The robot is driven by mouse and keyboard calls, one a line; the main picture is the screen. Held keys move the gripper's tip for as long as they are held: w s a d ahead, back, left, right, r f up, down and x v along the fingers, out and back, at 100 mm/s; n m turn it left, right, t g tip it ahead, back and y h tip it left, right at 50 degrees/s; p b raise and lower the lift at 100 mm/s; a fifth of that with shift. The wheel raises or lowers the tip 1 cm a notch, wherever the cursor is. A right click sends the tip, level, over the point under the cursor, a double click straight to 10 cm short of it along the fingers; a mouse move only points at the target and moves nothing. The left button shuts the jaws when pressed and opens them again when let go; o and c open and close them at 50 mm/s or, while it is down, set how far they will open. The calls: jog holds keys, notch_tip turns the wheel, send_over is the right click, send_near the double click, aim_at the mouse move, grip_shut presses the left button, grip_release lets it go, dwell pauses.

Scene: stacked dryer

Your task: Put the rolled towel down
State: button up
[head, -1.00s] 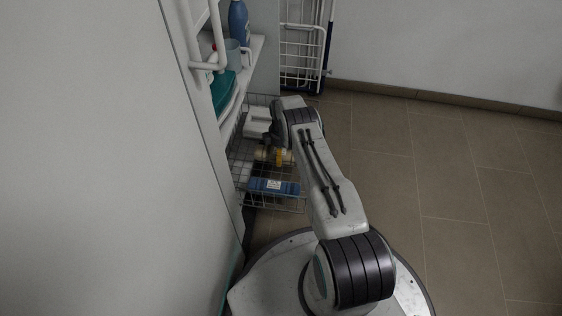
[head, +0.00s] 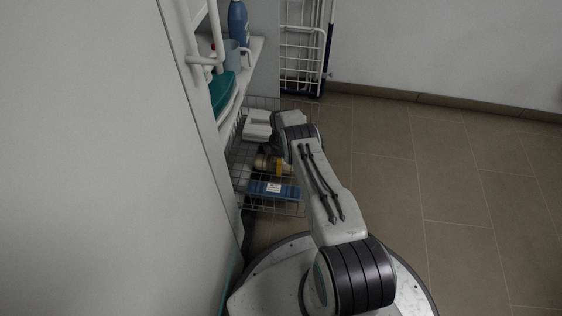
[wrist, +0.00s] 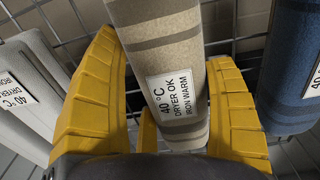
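A beige rolled towel (wrist: 160,28) with darker bands and a white label stands between the yellow fingers of my gripper (wrist: 165,65) in the wrist view. The fingers sit close along both sides, so the gripper appears shut on it. A small gap shows low beside the left finger. In the head view the towel (head: 262,163) is inside the wire basket (head: 288,209), partly covered by my arm. Basket wires show behind it in the wrist view. Whether it touches the basket floor cannot be told.
A blue roll (head: 273,191) lies at the basket's near end, right of my gripper in the wrist view (wrist: 293,65). A white-grey roll (head: 257,128) is at the far end, left in the wrist view (wrist: 30,85). A shelf (head: 247,75) with bottles overhangs. Floor at right is clear.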

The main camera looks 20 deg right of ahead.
jog(key=o, duration=0.4)
jog(key=shift+c, duration=0.2)
jog(key=shift+r, duration=0.1)
jog(key=a+r+m+p, duration=0.3)
jog(key=r+p, duration=0.7)
jog(key=r, duration=2.1)
jog(key=s+a+r+m+t, duration=0.1)
jog(key=s+a+r, duration=0.15)
jog(key=r, duration=0.45)
jog(key=s+a+r+m, duration=0.15)
jog(key=s+r, duration=0.25)
jog(key=r, duration=0.4)
jog(key=s+a+r+m, duration=0.35)
jog(key=s+r, duration=0.65)
jog(key=s, duration=0.4)
jog(key=s+a+m+t, duration=0.1)
jog(key=s+a+m, duration=0.1)
jog(key=s, duration=1.4)
jog(key=shift+a, duration=0.15)
